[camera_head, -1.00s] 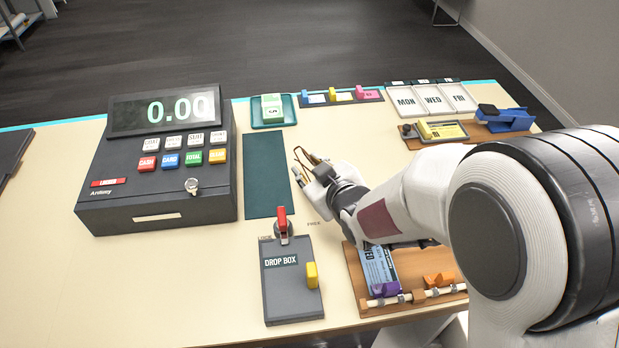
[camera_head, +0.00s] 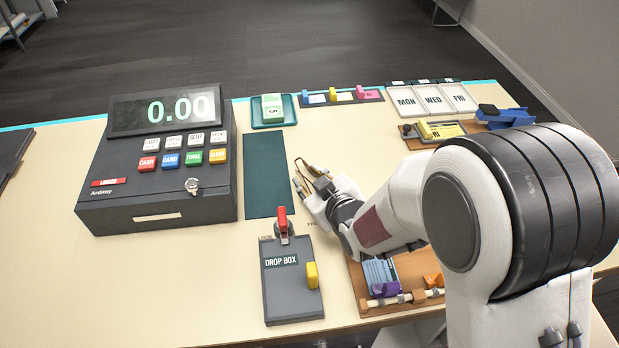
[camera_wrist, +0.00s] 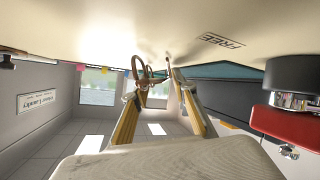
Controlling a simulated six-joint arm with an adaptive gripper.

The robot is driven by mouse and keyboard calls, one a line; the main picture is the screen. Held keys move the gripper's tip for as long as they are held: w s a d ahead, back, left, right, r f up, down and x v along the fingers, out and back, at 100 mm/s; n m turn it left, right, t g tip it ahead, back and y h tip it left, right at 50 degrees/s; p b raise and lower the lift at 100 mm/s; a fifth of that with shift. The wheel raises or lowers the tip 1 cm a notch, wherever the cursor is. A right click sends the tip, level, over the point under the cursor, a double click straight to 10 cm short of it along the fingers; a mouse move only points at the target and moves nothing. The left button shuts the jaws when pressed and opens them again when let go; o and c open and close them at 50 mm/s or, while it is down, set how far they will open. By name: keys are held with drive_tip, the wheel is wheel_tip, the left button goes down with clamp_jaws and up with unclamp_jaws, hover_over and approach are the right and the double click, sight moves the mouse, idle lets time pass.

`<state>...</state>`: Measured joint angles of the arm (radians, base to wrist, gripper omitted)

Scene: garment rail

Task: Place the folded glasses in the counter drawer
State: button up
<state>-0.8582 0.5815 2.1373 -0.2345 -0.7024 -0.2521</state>
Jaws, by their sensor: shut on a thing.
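My gripper (camera_head: 309,186) is shut on the folded glasses (camera_head: 312,170), a thin brown-gold frame that sticks out past the fingertips. It is over the counter just right of the dark green mat. In the wrist view, the round brown rims of the glasses (camera_wrist: 147,76) show between and beyond the two yellowish fingers of the gripper (camera_wrist: 160,94). The counter surface fills the top of that view, close to the glasses; I cannot tell whether they touch it. No open drawer shows in either view, and the counter's front is mostly out of sight.
A cash register (camera_head: 160,190) stands left of the green mat (camera_head: 265,178). A grey drop box (camera_head: 290,285) with a red lever (camera_head: 283,220) is near my gripper. A wooden board (camera_head: 365,293) lies under my arm. The left counter (camera_head: 60,270) is clear.

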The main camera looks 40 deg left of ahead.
drive_tip(key=shift+f, duration=0.15)
drive_tip(key=o, duration=0.7)
drive_tip(key=shift+c, duration=0.2)
drive_tip(key=shift+r, duration=0.2)
drive_tip(key=shift+v, duration=6)
